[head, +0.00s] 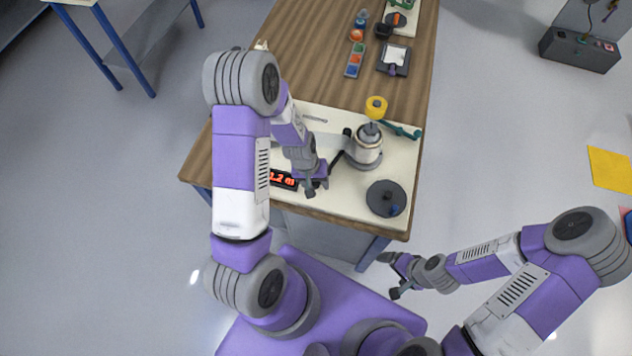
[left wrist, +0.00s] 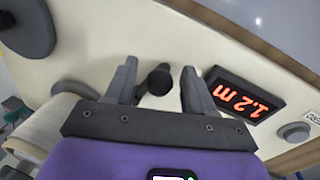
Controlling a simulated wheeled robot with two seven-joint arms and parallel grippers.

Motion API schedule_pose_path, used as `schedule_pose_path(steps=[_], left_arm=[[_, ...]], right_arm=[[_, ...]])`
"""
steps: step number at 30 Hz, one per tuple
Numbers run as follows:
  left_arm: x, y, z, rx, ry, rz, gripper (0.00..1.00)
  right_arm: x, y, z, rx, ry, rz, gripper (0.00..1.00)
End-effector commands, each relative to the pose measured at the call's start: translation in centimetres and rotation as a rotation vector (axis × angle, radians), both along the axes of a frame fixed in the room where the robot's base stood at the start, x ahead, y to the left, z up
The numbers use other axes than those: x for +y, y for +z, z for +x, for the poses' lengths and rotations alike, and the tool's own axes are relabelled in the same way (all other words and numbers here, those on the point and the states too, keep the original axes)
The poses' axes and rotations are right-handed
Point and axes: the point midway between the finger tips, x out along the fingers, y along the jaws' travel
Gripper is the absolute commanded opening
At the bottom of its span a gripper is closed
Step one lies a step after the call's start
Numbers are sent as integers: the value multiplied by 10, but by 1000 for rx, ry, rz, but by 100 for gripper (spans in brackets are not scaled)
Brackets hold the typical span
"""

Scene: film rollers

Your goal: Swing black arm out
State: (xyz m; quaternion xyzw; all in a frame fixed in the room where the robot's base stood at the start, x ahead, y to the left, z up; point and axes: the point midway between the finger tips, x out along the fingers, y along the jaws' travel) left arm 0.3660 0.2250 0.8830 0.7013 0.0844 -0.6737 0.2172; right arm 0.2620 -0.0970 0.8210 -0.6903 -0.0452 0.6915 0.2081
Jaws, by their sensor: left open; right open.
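The black arm (head: 337,161) reaches from beside the silver roller post (head: 368,150) down and left toward my left gripper in the head view. My left gripper (head: 318,190) is open over the cream board. In the left wrist view, a black knob (left wrist: 155,79) stands between the two open fingers (left wrist: 156,88), with gaps showing on both sides. It appears to be the arm's end; the rest of the arm is hidden there. My right gripper (head: 388,274) is open and empty, off the table's front right corner.
The cream board (head: 345,200) also carries a red-digit display (head: 283,179) reading 1.2 m, left of the fingers, and a dark disc (head: 386,198) at front right. A green arm (head: 402,131) and yellow roller (head: 376,107) are near the post. Small parts lie farther back on the wooden table (head: 320,60).

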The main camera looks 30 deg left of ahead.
Motion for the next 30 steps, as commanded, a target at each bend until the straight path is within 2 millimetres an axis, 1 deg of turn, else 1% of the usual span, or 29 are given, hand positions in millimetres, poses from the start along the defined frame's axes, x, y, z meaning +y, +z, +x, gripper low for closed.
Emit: schedule_pose_path(steps=[3,9,11,15,20,27,30], left_arm=[[-1,-4,0,-1,0,0,54],[-1,-4,1,-1,0,0,54],[-1,-4,1,-1,0,0,46],[-1,-4,1,-1,0,0,25],[-1,-4,0,-1,0,0,0],[-1,-4,1,-1,1,-1,0],[-4,-4,6,-2,6,0,0]], right_arm=[[0,0,0,0,0,0,96],[0,0,0,0,0,0,96],[0,0,0,-1,0,0,96],[0,0,0,-1,0,0,96],[0,0,0,-1,0,0,96],[0,0,0,-1,0,0,96],[0,0,0,-1,0,0,96]])
